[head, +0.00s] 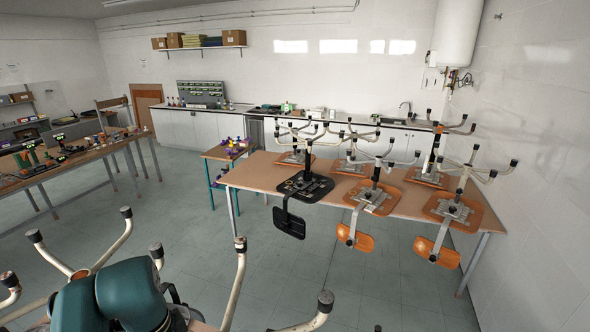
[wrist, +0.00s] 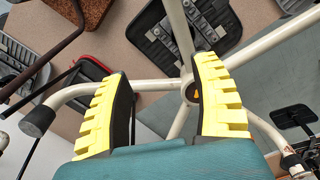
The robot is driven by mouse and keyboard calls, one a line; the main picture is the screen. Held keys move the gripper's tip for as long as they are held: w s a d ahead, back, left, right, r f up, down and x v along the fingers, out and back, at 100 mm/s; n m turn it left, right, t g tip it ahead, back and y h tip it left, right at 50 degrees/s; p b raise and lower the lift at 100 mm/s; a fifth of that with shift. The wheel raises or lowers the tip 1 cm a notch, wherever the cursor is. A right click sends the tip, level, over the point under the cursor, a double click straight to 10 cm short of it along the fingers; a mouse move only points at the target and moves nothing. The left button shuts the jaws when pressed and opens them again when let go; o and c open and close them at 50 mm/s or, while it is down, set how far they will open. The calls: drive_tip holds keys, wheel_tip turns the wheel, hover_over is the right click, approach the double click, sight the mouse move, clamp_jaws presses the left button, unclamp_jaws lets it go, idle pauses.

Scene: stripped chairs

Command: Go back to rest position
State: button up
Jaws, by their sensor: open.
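My gripper (wrist: 165,72) shows in the wrist view with two yellow ribbed fingers spread wide apart, and nothing is clamped between them. Behind the fingers is a chair base with white tubular legs and dark end caps (wrist: 38,121). Its hub (wrist: 190,92) appears close to the right finger; I cannot tell whether they touch. In the head view, my teal arm is at the lower left, among the white legs of a near chair base (head: 238,285). The gripper fingers are hidden there.
A long table (head: 245,176) at right holds several upturned chairs, including a black one (head: 304,188). A small table (head: 216,153) with colourful parts stands beside it. A workbench (head: 95,155) is at left. Grey floor (head: 180,210) between them is clear.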

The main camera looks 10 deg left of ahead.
drive_tip(key=shift+m, duration=0.9)
drive_tip(key=w+d+f, duration=0.1)
drive_tip(key=d, duration=0.1)
drive_tip(key=w+d+f, duration=0.1)
drive_tip(key=d, duration=0.2)
drive_tip(key=w+d+f, duration=0.1)
drive_tip(key=d, duration=0.2)
drive_tip(key=shift+d+f, duration=0.1)
drive_tip(key=shift+f, duration=0.15)
drive_tip(key=w+d+r+t, duration=0.3)
drive_tip(key=d+r+t, duration=0.15)
drive_tip(key=d, duration=0.55)
drive_tip(key=w+d+r+t, duration=0.3)
drive_tip(key=w+d+t, duration=0.15)
drive_tip(key=d, duration=0.45)
drive_tip(key=s+d+r+n+t, duration=0.2)
drive_tip(key=s+r+n+t, duration=0.1)
drive_tip(key=r, duration=0.6)
drive_tip(key=s+d+r+n+t, duration=0.2)
drive_tip(key=s+r+t, duration=0.4)
drive_tip(key=r, duration=0.3)
drive_tip(key=s+d+r+n+t, duration=0.2)
drive_tip(key=s+r+n+t, duration=0.2)
drive_tip(key=r, duration=0.6)
drive_tip(key=shift+s+t+h, duration=0.3)
drive_tip(key=shift+s, duration=0.45)
drive_tip(key=shift+r, duration=0.1)
